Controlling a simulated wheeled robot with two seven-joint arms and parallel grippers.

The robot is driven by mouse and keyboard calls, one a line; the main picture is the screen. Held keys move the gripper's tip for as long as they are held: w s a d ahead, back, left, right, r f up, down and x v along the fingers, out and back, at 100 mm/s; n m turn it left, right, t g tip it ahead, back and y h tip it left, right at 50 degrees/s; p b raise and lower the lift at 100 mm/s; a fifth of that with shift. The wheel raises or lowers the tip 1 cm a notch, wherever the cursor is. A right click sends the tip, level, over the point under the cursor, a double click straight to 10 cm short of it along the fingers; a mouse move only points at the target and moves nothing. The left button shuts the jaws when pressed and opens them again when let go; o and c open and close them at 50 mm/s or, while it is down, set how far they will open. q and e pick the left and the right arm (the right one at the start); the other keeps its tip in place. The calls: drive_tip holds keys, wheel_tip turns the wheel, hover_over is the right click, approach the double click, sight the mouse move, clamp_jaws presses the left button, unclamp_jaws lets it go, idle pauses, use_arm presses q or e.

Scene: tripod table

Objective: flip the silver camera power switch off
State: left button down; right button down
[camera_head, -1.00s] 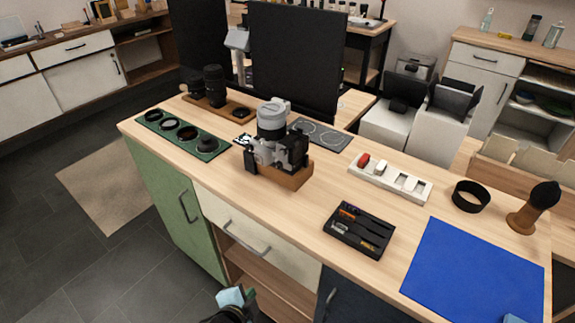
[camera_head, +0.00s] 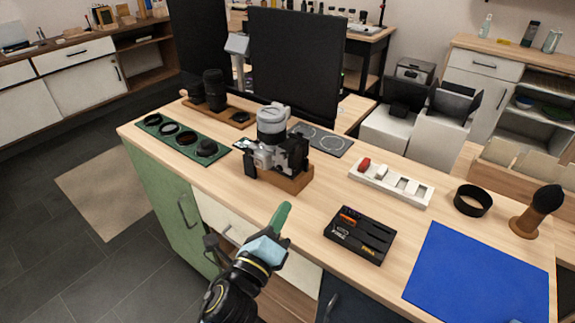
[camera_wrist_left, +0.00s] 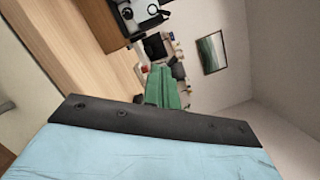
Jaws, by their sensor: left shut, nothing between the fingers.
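The silver and black camera (camera_head: 278,152) with its large grey lens pointing up rests on a wooden block (camera_head: 290,180) on the table. It is partly in the left wrist view (camera_wrist_left: 144,12), at the top edge. Its power switch is too small to make out. My left gripper (camera_head: 282,214) has green fingertips and a light blue body. It is shut and empty at the table's front edge, in front of the camera and apart from it. The green fingers also show in the left wrist view (camera_wrist_left: 162,88). My right gripper is not clearly in view; only a small blue bit shows at the bottom right edge.
A black tool tray (camera_head: 360,235) lies right of my left gripper. A white battery holder (camera_head: 391,182), a black ring (camera_head: 473,200), a brush (camera_head: 538,211) and a blue mat (camera_head: 478,275) are further right. A green lens-filter tray (camera_head: 182,138) and dark lenses (camera_head: 213,90) stand left. A dark monitor (camera_head: 295,60) rises behind.

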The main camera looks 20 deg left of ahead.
sight(287, 153)
use_arm(q)
drive_tip(key=w+r, duration=0.1)
drive_tip(key=w, duration=0.2)
drive_tip(key=w+r+p, duration=0.1)
drive_tip(key=w, duration=0.3)
drive_tip(key=w+a+r, duration=0.1)
drive_tip(key=w, duration=0.2)
drive_tip(key=shift+w+r+p, duration=0.1)
drive_tip(key=shift+w+p, duration=0.05)
drive_tip(key=shift+p, duration=0.2)
drive_tip(key=shift+a+r, duration=0.15)
drive_tip(key=shift+a, duration=0.05)
drive_tip(key=shift+w+a, duration=0.1)
drive_tip(key=shift+a, duration=0.05)
use_arm(e)
drive_tip(key=shift+s+a+r, duration=0.1)
drive_tip(key=shift+a+r, duration=0.35)
drive_tip(key=shift+a, duration=0.2)
drive_tip(key=shift+s+a+r, duration=0.1)
drive_tip(key=shift+a+r, duration=0.3)
drive_tip(key=shift+a, duration=0.25)
use_arm(q)
drive_tip(key=shift+r, duration=0.1)
use_arm(e)
drive_tip(key=shift+w+r, duration=0.1)
drive_tip(key=shift+r, duration=0.05)
